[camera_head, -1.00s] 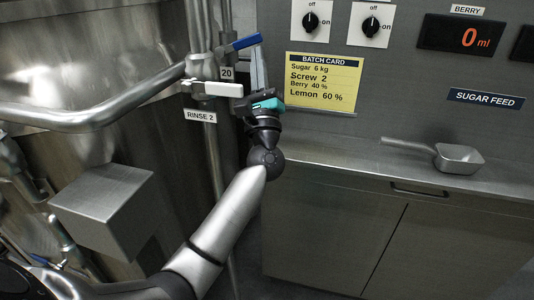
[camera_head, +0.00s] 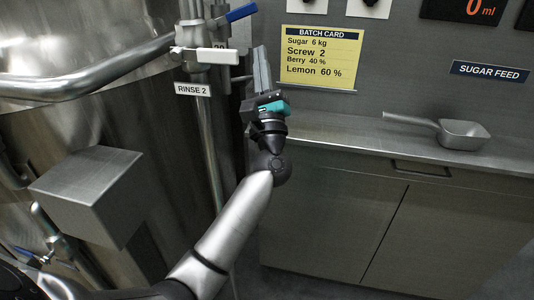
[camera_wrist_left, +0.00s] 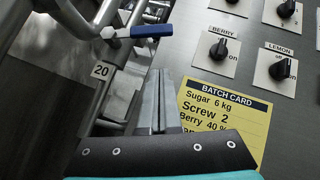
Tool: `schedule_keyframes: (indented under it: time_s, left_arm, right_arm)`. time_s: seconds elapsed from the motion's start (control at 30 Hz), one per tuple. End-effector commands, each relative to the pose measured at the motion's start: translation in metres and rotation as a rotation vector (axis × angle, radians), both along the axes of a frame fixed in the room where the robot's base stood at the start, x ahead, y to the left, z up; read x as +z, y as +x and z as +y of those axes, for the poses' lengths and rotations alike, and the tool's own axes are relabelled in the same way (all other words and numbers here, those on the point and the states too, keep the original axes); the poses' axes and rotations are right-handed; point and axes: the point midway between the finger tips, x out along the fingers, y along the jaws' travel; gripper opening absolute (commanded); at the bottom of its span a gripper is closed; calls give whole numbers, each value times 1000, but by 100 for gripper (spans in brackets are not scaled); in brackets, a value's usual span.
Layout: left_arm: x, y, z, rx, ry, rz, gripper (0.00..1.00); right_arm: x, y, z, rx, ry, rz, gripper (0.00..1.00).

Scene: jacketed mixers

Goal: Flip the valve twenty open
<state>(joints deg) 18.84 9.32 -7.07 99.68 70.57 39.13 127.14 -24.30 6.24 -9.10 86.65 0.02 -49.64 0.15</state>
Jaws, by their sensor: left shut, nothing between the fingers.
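The number 20 tag (camera_head: 219,47) is on the upright pipe at the upper left, partly covered in the head view; it reads clearly in the left wrist view (camera_wrist_left: 101,70). A blue lever (camera_head: 241,12) sticks out to the right above it, and shows in the left wrist view too (camera_wrist_left: 152,31). A white lever (camera_head: 217,56) lies roughly level just below the tag. I cannot tell which lever the tag marks. My left gripper (camera_head: 261,50) is shut and empty, pointing up, just right of the white lever's end and apart from the blue lever. My right gripper is out of view.
The RINSE 2 label (camera_head: 193,89) sits under the white lever. A yellow batch card (camera_head: 320,58) is on the panel right of the gripper. A metal scoop (camera_head: 463,134) lies on the counter (camera_head: 345,137). A grey box (camera_head: 88,190) juts out at lower left.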

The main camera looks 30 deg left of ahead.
Motion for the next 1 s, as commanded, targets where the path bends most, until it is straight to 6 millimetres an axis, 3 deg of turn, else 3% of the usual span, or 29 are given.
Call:
schedule_keyframes:
  time_s: [0.6,1.0]
  left_arm:
    - [-97,-91,-61,-1,-1,3,0]
    - [-118,-113,-75,0,-1,-1,0]
  right_arm:
    - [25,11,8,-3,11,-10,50]
    - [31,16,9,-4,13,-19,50]
